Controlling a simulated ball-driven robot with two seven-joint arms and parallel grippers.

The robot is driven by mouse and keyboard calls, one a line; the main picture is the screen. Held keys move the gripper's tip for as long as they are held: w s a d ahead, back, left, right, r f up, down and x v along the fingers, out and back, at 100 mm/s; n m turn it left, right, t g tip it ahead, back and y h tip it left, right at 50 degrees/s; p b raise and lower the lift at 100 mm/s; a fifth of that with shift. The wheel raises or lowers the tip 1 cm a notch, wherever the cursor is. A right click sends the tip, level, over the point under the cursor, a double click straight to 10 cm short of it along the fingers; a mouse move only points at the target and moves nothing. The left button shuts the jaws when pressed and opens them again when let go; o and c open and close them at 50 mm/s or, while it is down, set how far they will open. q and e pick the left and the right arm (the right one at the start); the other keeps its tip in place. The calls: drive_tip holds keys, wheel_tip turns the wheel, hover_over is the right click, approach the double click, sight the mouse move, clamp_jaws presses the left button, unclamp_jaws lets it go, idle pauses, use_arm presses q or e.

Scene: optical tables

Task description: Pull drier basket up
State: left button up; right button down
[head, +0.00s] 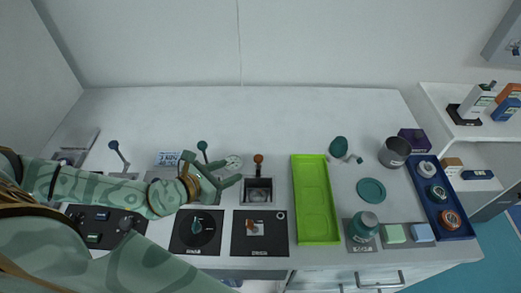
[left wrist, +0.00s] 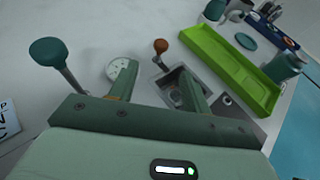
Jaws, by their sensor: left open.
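A square metal well (head: 258,191) is set in the bench, with a basket-like insert low inside it. An orange-brown knob on a short stem (head: 258,159) stands at its back edge. I take these for the drier basket and its handle, but cannot be sure. In the left wrist view the knob (left wrist: 160,45) stands beyond my fingers, and the well (left wrist: 172,80) is partly hidden by the right-hand finger. My left gripper (head: 231,173) is open and empty, just left of the knob and apart from it. My right gripper is not in view.
A teal-knobbed lever (head: 202,146) stands close behind my left gripper, with a round dial (head: 233,162) nearby. A lime-green tray (head: 316,200) lies right of the well. Black plates (head: 196,245) are in front. The bench behind is clear.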

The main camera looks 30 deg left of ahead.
sight(255, 161)
use_arm(q)
drive_tip(key=x, duration=0.4)
drive_tip(key=shift+d, duration=0.2)
drive_tip(key=b+x, duration=0.2)
drive_tip(key=x, duration=0.7)
drive_tip(key=shift+w+f, duration=0.1)
drive_tip(key=shift+f, duration=0.05)
drive_tip(key=shift+w+d+f, duration=0.15)
drive_tip(key=shift+w+f, duration=0.1)
drive_tip(key=shift+w, duration=0.4)
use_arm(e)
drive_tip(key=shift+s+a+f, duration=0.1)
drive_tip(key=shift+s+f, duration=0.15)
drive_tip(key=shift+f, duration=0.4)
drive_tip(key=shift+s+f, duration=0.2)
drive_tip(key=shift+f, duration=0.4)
